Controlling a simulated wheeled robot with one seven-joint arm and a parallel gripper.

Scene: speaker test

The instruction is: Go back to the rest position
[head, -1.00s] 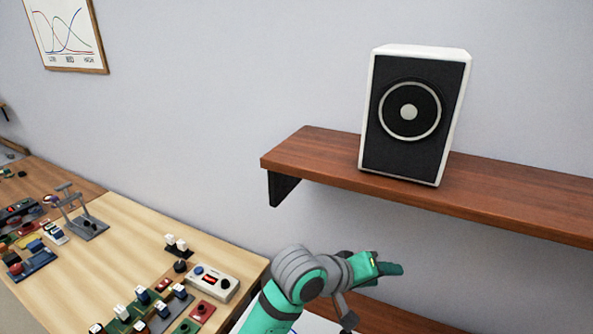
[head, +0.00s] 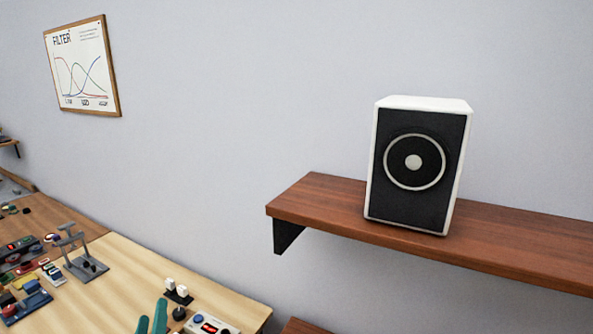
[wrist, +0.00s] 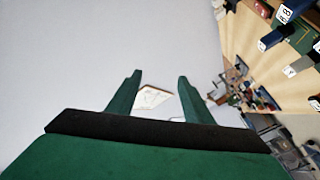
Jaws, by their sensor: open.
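My gripper (wrist: 159,76) shows in the wrist view with its two green fingers apart and nothing between them. Past the fingers are the grey wall and a small framed chart (wrist: 152,98). In the head view only two teal tips of my gripper (head: 152,318) show at the bottom edge, in front of the wooden table. The rest of my arm is out of that view. A white speaker with a black front (head: 414,170) stands upright on a brown wall shelf (head: 335,208), well apart from my gripper.
The wooden table (head: 205,266) at lower left holds several small modules, a grey stand (head: 84,258) and a white box with a red display (head: 208,326). A framed filter chart (head: 83,66) hangs on the wall. The air before the wall is clear.

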